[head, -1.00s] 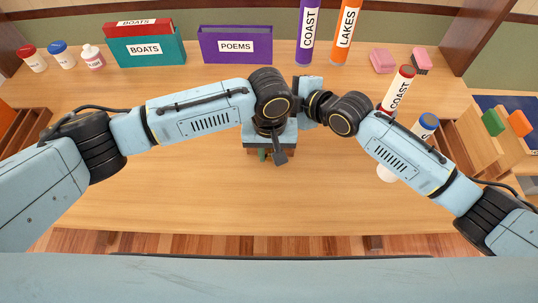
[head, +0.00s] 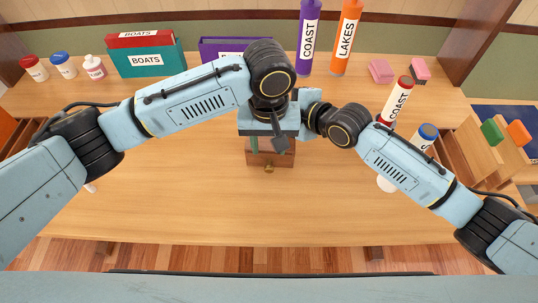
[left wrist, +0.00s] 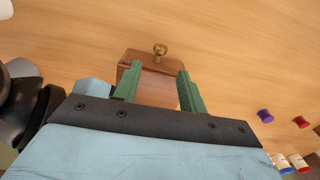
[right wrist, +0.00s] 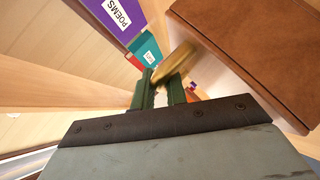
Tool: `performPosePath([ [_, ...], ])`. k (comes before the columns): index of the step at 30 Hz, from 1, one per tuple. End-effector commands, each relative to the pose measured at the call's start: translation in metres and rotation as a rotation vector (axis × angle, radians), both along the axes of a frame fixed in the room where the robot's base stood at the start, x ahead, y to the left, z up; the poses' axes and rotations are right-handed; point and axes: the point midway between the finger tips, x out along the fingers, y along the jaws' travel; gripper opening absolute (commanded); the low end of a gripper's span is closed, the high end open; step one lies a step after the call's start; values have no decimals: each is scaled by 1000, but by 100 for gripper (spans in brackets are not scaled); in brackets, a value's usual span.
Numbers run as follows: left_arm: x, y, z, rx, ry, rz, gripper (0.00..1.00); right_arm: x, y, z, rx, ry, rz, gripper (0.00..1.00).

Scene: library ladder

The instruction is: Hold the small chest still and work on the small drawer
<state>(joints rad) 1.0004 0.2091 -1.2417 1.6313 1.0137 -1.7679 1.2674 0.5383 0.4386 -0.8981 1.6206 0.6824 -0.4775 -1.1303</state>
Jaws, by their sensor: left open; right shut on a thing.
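The small chest (head: 262,159) is a brown wooden box standing on the table near its middle. A small brass knob (head: 269,169) sticks out from its near face. In the left wrist view the chest (left wrist: 150,88) and its knob (left wrist: 160,50) show between the spread green fingers of my left gripper (left wrist: 158,70). That gripper is open over the chest, behind the knob. In the right wrist view my right gripper (right wrist: 160,78) is shut on a brass-coloured piece (right wrist: 180,62) beside the brown chest (right wrist: 245,50). The head view hides its fingers. Drawer edges cannot be told.
A teal BOATS box (head: 150,60) and a purple POEMS box (head: 215,47) stand at the back. COAST (head: 307,40) and LAKES (head: 345,40) tubes stand behind the arms. A white-and-red COAST tube (head: 397,100) stands at right. The table front is clear.

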Motion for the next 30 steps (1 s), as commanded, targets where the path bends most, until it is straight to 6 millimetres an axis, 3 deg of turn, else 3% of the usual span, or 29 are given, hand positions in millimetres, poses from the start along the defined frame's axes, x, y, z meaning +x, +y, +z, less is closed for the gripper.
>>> performPosePath([
  [3,0,-1,23,-2,-2,-2,41,1,0,1,0,-2,0,0],
  [9,0,0,43,-1,0,0,41,1,0,1,1,-3,-1,0],
  [22,0,0,46,0,0,0,41,1,0,2,2,-3,0,0],
  [23,0,0,46,0,0,0,41,1,0,2,2,-3,0,18],
  [24,0,0,46,0,0,0,41,1,0,2,2,-3,0,23],
  [28,0,0,46,0,0,0,41,0,0,1,2,-2,0,39],
  [30,0,0,46,0,0,0,41,0,0,1,2,-2,0,39],
])
